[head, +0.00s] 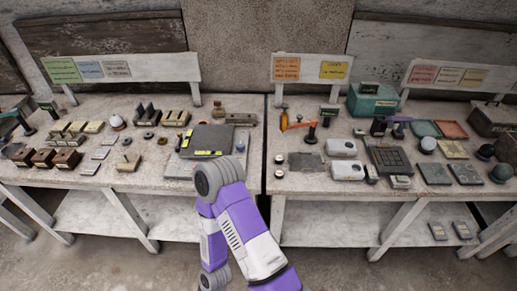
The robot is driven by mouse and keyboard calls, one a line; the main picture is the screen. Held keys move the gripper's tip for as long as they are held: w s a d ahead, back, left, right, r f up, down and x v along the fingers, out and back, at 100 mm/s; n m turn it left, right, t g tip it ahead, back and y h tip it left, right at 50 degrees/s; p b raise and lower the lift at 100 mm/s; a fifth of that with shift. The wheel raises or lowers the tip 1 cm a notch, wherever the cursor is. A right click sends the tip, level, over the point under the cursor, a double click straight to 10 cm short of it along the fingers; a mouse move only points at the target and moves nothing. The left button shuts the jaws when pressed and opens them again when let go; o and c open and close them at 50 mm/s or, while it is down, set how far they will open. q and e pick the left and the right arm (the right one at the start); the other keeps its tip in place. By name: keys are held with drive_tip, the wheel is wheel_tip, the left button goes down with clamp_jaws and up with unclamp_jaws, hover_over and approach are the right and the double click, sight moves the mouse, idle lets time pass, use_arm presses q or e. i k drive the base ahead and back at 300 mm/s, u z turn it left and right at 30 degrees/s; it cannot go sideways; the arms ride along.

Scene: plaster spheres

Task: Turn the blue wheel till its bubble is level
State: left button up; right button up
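I cannot make out a blue wheel or a bubble in the head view; if they are here, they are too small to tell or hidden. One of my arms, purple and white, rises from the bottom middle and bends in front of the left table (90,185). Its gripper does not show, and I cannot tell which arm it is. No other gripper shows. The arm covers part of the left table's front edge near the gap between the tables.
The right table (310,205) holds an orange-armed stand (298,125), white boxes (342,147), a dark keypad-like block (390,160), a teal box (372,100) and several domes. A dark grey slab (208,140) lies on the left table. Label boards stand behind.

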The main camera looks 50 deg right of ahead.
sight(240, 146)
drive_tip(key=z, duration=1.25)
